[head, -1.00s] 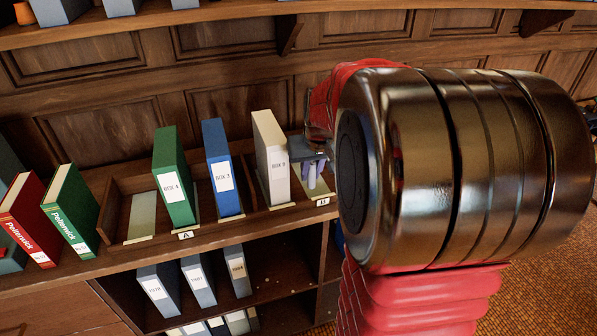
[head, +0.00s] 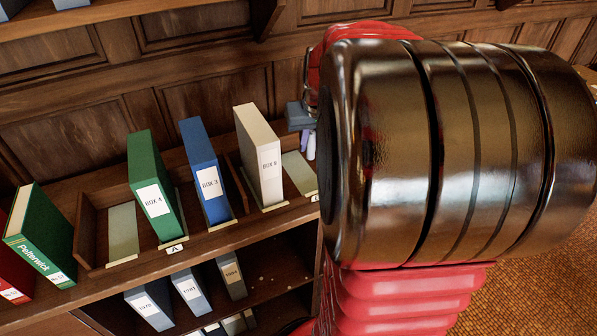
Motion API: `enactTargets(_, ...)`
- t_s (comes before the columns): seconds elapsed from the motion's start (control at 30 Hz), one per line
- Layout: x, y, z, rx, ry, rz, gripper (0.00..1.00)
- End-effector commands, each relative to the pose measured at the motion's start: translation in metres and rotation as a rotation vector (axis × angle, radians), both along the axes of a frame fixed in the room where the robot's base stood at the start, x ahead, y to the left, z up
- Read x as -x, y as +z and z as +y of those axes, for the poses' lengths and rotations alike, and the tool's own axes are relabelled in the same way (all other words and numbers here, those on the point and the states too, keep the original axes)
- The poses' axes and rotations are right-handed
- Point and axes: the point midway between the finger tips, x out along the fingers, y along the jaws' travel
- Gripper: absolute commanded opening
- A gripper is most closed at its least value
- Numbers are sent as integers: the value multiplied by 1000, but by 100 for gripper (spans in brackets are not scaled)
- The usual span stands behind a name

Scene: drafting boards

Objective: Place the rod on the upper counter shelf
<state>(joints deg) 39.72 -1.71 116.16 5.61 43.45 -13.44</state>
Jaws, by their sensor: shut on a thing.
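My gripper (head: 309,146) shows only in part, at the left edge of my large metal arm joint. Its grey body and pale lavender fingers point down, above and behind the right end of the counter rack. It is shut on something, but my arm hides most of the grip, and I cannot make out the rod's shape. The counter shelf (head: 206,243) carries a wooden rack with upright box files: green (head: 150,160), blue (head: 198,150) and cream (head: 247,130). The slot right of the cream box has a bare pale base (head: 300,172).
Another bare slot (head: 122,228) lies left of the green box. Green (head: 28,225) and red books stand at the far left. Grey box files (head: 188,284) stand on the lower shelf. A high wooden shelf (head: 110,17) crosses the top. My arm hides the right side.

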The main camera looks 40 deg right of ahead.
Motion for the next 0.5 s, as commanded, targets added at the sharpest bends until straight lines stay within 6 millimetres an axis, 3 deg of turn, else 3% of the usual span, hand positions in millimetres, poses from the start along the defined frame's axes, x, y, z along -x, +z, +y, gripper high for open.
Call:
enactTargets(0.17,0,-9,0,-1,0,0,0)
enactTargets(0.5,0,-58,0,-2,0,1,0)
